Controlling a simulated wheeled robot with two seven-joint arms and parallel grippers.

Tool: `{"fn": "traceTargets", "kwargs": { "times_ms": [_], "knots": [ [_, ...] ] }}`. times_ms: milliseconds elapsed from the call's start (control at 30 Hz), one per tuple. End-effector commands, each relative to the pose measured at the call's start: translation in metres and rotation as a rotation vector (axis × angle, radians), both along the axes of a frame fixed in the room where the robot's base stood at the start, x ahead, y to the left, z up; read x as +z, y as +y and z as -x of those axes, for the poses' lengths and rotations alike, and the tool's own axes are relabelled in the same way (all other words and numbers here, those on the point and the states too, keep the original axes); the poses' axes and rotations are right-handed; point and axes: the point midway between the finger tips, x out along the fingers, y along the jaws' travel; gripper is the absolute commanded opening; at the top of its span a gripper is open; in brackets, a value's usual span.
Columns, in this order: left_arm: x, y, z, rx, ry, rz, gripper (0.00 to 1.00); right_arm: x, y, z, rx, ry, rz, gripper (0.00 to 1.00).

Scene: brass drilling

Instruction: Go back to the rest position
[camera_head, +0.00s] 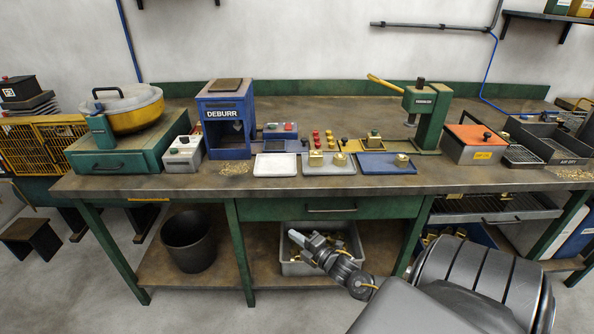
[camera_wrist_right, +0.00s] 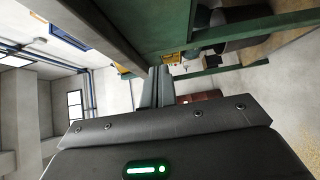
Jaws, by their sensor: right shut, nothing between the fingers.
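My right gripper (camera_head: 297,238) hangs in front of the bench, below the bench top and before the grey bin on the lower shelf. It is shut and empty, and its fingers point to the left. In the right wrist view its two fingers (camera_wrist_right: 157,80) lie side by side with nothing between them. My left gripper is in neither view.
A grey bin (camera_head: 298,268) and a black bucket (camera_head: 189,245) stand below. Floor in front is clear.

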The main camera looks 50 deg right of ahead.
Motion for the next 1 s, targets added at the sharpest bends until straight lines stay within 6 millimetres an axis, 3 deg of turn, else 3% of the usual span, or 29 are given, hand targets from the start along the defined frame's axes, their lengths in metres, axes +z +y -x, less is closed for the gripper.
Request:
{"fn": "traceTargets", "kwargs": {
  "times_ms": [200, 433, 567, 667, 767, 867, 1000],
  "knots": [
    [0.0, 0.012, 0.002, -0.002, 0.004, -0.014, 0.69, 0.001, -0.001, 0.003, -0.002, -0.001, 0.0, 0.0],
    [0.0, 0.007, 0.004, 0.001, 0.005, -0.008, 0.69, 0.0, -0.001, 0.003, -0.002, -0.001, -0.009, 0.0],
    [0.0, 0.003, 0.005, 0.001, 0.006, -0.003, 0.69, -0.011, -0.005, 0.004, -0.023, 0.041, -0.125, 0.0],
    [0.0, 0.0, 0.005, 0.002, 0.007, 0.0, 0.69, -0.064, -0.025, 0.02, -0.108, 0.184, -0.282, 0.0],
    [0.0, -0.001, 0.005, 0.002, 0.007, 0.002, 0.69, -0.135, -0.035, 0.053, -0.233, 0.343, -0.45, 0.0],
    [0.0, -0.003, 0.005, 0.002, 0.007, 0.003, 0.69, -0.205, -0.033, 0.098, -0.374, 0.492, -0.603, 0.0],
    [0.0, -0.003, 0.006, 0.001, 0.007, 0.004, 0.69, -0.289, -0.012, 0.175, -0.57, 0.681, -0.778, 0.0]
  ]
}}
